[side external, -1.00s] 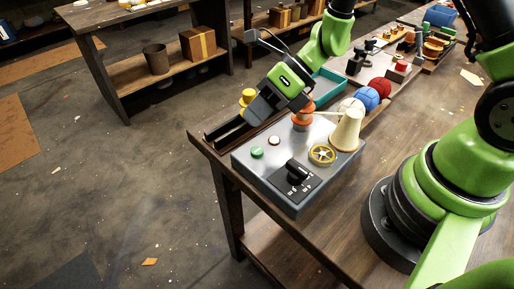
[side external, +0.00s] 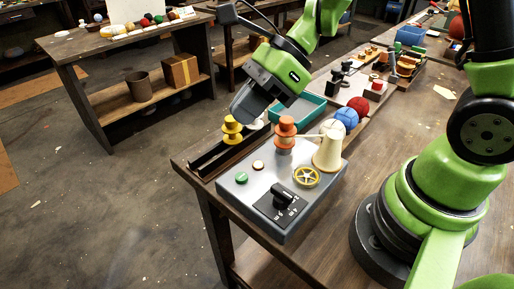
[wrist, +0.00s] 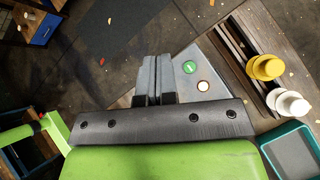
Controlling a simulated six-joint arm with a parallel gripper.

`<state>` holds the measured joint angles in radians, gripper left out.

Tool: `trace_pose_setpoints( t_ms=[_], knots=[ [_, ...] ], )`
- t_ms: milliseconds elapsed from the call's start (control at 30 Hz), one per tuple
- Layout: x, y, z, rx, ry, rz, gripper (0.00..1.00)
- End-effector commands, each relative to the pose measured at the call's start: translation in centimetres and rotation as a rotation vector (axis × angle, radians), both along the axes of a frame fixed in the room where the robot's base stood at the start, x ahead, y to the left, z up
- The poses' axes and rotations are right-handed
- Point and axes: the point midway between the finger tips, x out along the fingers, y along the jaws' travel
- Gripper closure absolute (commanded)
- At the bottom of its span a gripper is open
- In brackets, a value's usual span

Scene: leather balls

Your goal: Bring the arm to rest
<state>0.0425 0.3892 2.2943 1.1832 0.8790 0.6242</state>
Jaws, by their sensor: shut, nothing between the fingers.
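My gripper (side external: 243,112) hangs in the air above the far left end of the bench, over the yellow spool (side external: 231,130). In the wrist view its two grey fingers (wrist: 154,78) lie side by side, shut with nothing between them. The grey control box (side external: 235,195) is below, with a green button (side external: 241,178), a pale button (side external: 258,166), a black knob and a yellow handwheel (side external: 306,177). The fingers overlap the box's edge in the wrist view. My gripper touches nothing that I can make out.
Floor beyond the bench is open.

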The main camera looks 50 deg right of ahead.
Motion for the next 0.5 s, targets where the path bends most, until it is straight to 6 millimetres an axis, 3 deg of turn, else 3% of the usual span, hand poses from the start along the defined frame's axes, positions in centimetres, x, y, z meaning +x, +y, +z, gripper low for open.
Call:
trace_pose_setpoints(
  t_ms=[33, 200, 500],
  knots=[
    [-0.9, 0.0, 2.0, -0.055, -0.111, 0.111, 1.00],
    [-4.7, -1.0, 6.3, -0.294, -0.449, 0.500, 1.00],
    [-10.8, -4.8, 10.6, -0.847, -0.902, 1.088, 1.00]
  ],
)
